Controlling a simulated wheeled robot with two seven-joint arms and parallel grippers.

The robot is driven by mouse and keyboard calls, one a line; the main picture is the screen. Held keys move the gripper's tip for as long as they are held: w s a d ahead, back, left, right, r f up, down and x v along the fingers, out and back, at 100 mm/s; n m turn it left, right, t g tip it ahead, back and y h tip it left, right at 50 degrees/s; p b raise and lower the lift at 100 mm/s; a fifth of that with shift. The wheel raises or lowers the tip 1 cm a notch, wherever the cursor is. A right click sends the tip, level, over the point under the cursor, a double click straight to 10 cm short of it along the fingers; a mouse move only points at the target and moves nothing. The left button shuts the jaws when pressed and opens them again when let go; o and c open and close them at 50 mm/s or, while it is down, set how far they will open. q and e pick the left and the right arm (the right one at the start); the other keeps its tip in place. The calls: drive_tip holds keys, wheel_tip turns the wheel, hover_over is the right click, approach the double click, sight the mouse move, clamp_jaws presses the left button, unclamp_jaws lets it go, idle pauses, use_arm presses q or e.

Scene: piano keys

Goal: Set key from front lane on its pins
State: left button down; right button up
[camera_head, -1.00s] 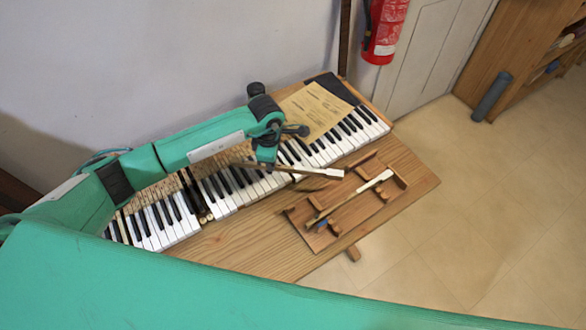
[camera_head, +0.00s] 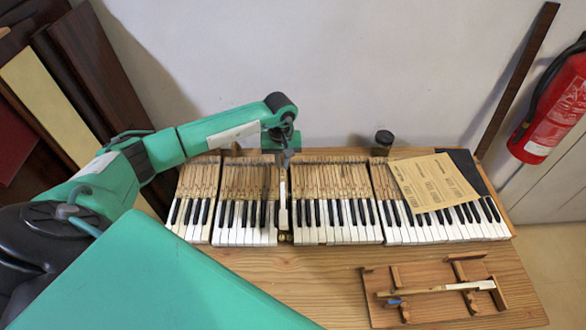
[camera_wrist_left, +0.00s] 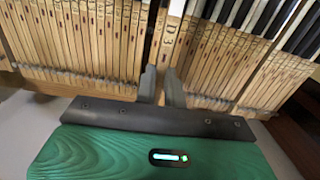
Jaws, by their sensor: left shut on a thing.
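My left gripper (camera_head: 285,158) is shut on a wooden key (camera_head: 283,205) with a white front. The key points straight toward the front of the keyboard (camera_head: 330,210), over the narrow gap (camera_head: 285,237) between two groups of keys. In the left wrist view the finger tips (camera_wrist_left: 162,88) close on the rear wooden shank of the key (camera_wrist_left: 166,42), which bears a mark like D3. A dark slot shows beside the shank. Whether the key touches its pins is hidden. My right gripper is not in view.
A wooden rack (camera_head: 380,312) lies on the bench at right with another white-tipped key (camera_head: 440,289) across it. A paper sheet (camera_head: 433,182) covers keys at the right rear. A dark round object (camera_head: 383,140) stands behind the keyboard.

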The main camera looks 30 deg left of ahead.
use_arm(q)
drive_tip(key=shift+a, duration=0.3)
drive_tip(key=shift+f+b, duration=1.1)
drive_tip(key=shift+f, duration=1.5)
drive_tip(key=shift+f+b, duration=1.05)
drive_tip(key=shift+b, duration=0.35)
drive_tip(key=shift+b, duration=0.45)
drive_tip(key=shift+b, duration=0.3)
